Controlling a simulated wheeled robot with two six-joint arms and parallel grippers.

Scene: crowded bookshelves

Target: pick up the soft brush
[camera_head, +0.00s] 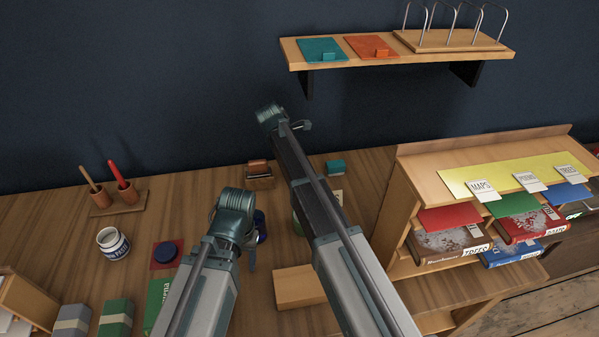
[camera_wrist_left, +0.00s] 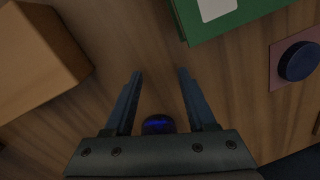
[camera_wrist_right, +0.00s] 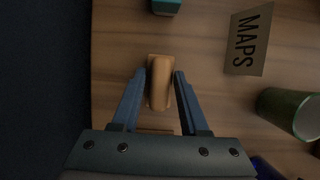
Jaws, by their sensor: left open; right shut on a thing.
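The soft brush appears to be the small brown wooden-handled piece (camera_head: 258,171) at the back of the desk, near the wall. In the right wrist view its tan handle (camera_wrist_right: 160,88) lies between the fingers. My right gripper (camera_wrist_right: 160,76) is shut on it from above, a finger on each side. Its bristles cannot be made out, and the right fingers are hidden in the head view. My left gripper (camera_wrist_left: 160,76) is open and empty over the desk. A dark blue round object (camera_wrist_left: 158,124) shows between its finger bases.
A teal block (camera_head: 335,167) and a MAPS card (camera_wrist_right: 248,40) lie near the brush, with a green cup (camera_wrist_right: 294,113) close by. A tan box (camera_head: 298,287) is in front. A pen holder (camera_head: 118,202) and paste jar (camera_head: 113,243) stand left. A book rack (camera_head: 415,195) stands right.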

